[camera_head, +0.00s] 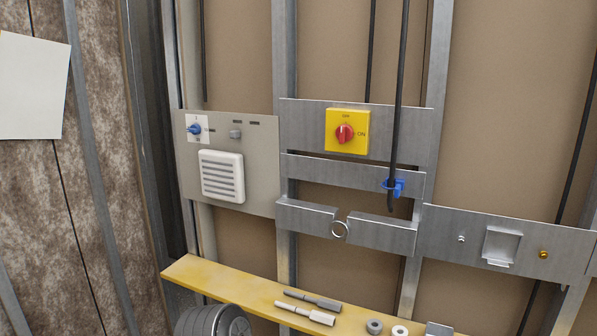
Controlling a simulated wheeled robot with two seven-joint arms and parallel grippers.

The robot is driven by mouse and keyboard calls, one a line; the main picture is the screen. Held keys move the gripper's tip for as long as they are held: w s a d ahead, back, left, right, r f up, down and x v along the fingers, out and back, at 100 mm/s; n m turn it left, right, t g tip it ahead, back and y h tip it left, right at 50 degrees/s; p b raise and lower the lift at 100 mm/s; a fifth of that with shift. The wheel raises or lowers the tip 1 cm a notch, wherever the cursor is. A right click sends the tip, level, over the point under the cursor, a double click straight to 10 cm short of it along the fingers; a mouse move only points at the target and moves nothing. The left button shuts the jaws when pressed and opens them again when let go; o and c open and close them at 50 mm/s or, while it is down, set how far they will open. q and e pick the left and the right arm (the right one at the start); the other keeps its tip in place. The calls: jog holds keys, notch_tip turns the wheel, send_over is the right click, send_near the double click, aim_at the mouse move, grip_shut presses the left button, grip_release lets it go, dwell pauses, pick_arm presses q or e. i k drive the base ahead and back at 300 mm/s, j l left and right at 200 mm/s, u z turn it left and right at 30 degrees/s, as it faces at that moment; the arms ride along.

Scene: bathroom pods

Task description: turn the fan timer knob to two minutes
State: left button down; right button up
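A blue knob (194,129) sits on a small white plate at the upper left of a grey panel (262,180); it looks like the fan timer knob. Its pointer seems to lie roughly sideways, but the small dial marks are too small to read. A white louvred fan vent (221,176) is below it on the same panel. A small grey fitting (235,134) is to the knob's right. Neither of my grippers is in view, and nothing touches the knob.
A yellow box with a red rotary switch (344,132) is to the right. A black cable (397,90) hangs through a blue clip (394,187). A yellow shelf (250,290) with tools juts out below. A grey ribbed round object (213,321) is at the bottom.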

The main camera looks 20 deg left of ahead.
aim_at(195, 129)
jog(key=u, duration=1.25)
jog(key=i+j+z, duration=0.1)
jog(key=z, duration=0.35)
jog(key=j+z, duration=0.25)
jog(key=z, duration=0.25)
jog(key=j+z, duration=0.2)
jog(key=z, duration=0.25)
jog(key=j+z, duration=0.15)
jog(key=j, duration=0.3)
jog(key=k+j+z, duration=0.1)
jog(key=j, duration=0.35)
jog(key=j+z, duration=0.15)
jog(key=j, duration=0.3)
jog(key=k+j+z, duration=0.15)
jog(key=j, duration=0.3)
